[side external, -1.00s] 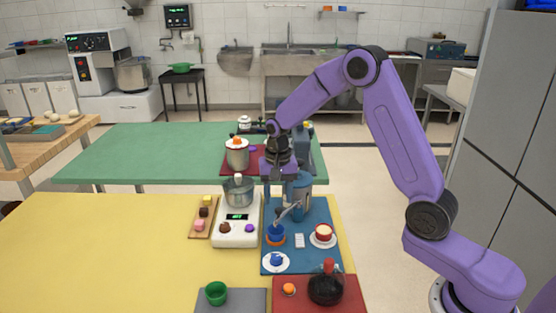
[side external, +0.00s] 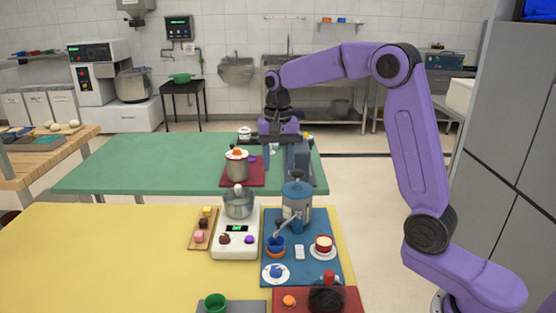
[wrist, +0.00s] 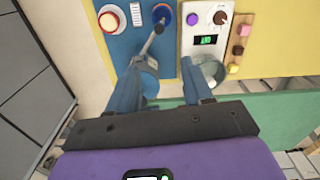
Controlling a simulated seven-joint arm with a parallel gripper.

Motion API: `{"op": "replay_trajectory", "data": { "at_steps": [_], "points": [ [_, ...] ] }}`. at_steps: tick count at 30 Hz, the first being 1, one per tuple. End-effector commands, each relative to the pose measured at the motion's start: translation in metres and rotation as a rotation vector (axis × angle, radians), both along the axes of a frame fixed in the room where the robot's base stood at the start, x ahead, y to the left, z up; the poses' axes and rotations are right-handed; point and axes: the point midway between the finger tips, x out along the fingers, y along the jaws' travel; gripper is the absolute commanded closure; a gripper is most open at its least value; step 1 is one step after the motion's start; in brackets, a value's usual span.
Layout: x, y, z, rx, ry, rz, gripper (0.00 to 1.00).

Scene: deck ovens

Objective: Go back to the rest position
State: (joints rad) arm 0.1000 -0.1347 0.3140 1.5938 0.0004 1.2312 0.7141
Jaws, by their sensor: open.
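My gripper (side external: 278,140) is in the air above the near edge of the green table, pointing down, with my purple arm arching in from the right. In the wrist view my gripper (wrist: 169,92) has its two blue fingers apart, with nothing held between them. The fingers hide part of the machine in the wrist view.
A white scale (side external: 235,247) with a steel bowl (side external: 238,206) stands left of the blue mat. A red mat (side external: 345,296) with a dark round flask (side external: 327,298) lies in front. A steel pot (side external: 237,168) stands on the green table (side external: 125,165). The yellow table (side external: 100,255) is clear at left.

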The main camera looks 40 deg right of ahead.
Motion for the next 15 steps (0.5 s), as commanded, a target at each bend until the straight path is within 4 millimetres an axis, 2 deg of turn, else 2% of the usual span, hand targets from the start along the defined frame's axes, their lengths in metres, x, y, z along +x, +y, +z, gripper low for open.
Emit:
{"op": "replay_trajectory", "data": {
  "at_steps": [8,11,15],
  "points": [
    [-0.003,0.005,0.0,0.0,-0.001,0.028,0.5],
    [-0.013,0.016,0.0,0.0,-0.003,0.101,0.5],
    [-0.038,0.039,-0.001,0.0,-0.006,0.267,0.5]
  ]
}}
